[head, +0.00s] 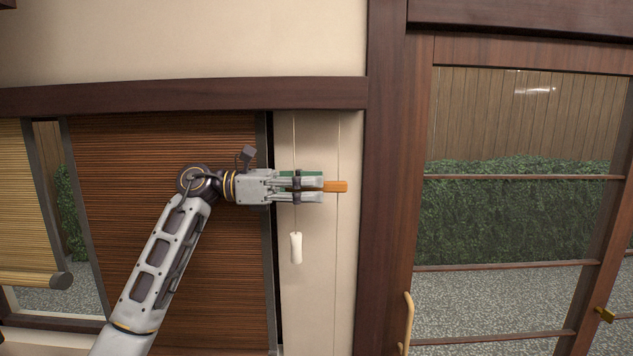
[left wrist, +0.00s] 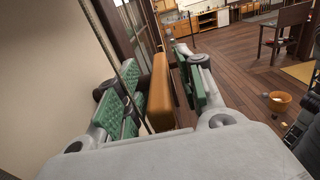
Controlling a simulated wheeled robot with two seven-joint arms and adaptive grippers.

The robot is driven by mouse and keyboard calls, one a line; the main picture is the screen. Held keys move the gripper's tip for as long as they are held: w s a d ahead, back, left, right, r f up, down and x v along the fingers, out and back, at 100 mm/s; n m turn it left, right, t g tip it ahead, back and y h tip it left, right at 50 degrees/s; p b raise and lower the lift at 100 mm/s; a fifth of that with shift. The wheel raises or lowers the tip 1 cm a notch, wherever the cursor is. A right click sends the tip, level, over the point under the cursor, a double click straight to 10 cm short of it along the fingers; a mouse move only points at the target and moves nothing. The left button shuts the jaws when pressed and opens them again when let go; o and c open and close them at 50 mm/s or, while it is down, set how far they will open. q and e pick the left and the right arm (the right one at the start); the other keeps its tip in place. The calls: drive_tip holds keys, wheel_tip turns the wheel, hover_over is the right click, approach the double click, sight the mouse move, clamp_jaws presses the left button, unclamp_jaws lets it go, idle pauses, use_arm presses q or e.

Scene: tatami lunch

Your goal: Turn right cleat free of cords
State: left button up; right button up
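An orange-brown cleat (head: 336,186) lies level by the wall strip, its right end sticking out past the fingertips of my left gripper (head: 311,188). In the left wrist view the cleat (left wrist: 161,90) stands between the green-padded fingers of my left gripper (left wrist: 165,88). I cannot tell whether both pads press on it. A thin cord (head: 294,145) runs down behind the gripper to a white pull (head: 296,248). A second thin cord (head: 338,140) runs down at the cleat's right end; whether it is wrapped there is unclear. My right gripper is out of view.
A brown slatted blind (head: 165,150) hangs left of the wall strip, and a yellowish blind (head: 25,200) farther left. A dark post (head: 388,200) and a glazed door with a pale handle (head: 408,322) stand right. The left wrist view shows a wooden bowl (left wrist: 279,101).

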use_arm(q)
drive_tip(key=shift+d, duration=0.75)
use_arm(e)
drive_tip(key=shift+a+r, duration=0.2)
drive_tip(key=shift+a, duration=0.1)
use_arm(q)
clamp_jaws()
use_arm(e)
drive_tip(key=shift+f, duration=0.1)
